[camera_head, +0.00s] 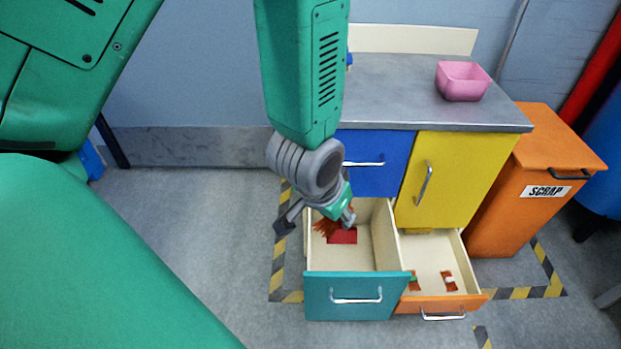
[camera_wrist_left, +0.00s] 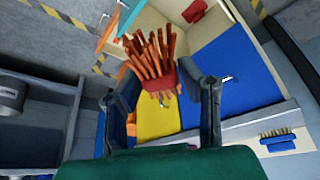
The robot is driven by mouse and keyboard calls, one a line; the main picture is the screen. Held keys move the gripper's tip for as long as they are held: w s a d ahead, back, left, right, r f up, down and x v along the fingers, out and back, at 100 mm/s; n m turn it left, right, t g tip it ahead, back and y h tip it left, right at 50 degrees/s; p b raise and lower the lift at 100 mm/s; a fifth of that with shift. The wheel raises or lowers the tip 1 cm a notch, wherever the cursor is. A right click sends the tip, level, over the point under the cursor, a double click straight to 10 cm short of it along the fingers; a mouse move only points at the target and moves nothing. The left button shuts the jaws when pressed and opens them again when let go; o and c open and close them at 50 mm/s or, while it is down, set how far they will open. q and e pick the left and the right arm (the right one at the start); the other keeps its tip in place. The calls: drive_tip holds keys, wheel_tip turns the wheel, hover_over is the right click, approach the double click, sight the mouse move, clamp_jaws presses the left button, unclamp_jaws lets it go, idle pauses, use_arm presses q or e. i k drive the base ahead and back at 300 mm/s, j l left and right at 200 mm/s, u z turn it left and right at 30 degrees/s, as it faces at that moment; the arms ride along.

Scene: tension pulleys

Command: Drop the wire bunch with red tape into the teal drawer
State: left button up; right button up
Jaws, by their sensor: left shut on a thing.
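The wire bunch with red tape (camera_wrist_left: 158,64) is a fan of orange-brown wires with a red band. My left gripper (camera_wrist_left: 160,88) is shut on it, and the wire ends point away from the wrist. In the head view my left gripper (camera_head: 332,210) hangs over the back of the teal drawer (camera_head: 355,298), with the wires (camera_head: 324,228) just showing below it. The teal drawer is pulled open. A small red block (camera_head: 343,236) lies inside it, and it also shows in the left wrist view (camera_wrist_left: 194,11). My right gripper is not in view.
An open orange drawer (camera_head: 440,303) beside it holds wire bunches with green (camera_head: 413,279) and whitish tape (camera_head: 449,280). Above are a blue front (camera_head: 378,158) and a yellow door (camera_head: 455,175). A pink bin (camera_head: 462,81) stands on the countertop. An orange scrap bin (camera_head: 540,165) stands right.

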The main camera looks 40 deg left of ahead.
sight(339, 269)
drive_tip(key=u, duration=0.8)
drive_tip(key=i+l+u, duration=0.2)
drive_tip(key=l, duration=0.4)
drive_tip(key=i+l+u, duration=0.15)
drive_tip(key=l, duration=0.45)
drive_tip(key=l+u, duration=0.2)
drive_tip(key=l, duration=0.4)
drive_tip(key=i+l+u, duration=0.2)
drive_tip(key=l, duration=0.45)
drive_tip(key=k, duration=0.1)
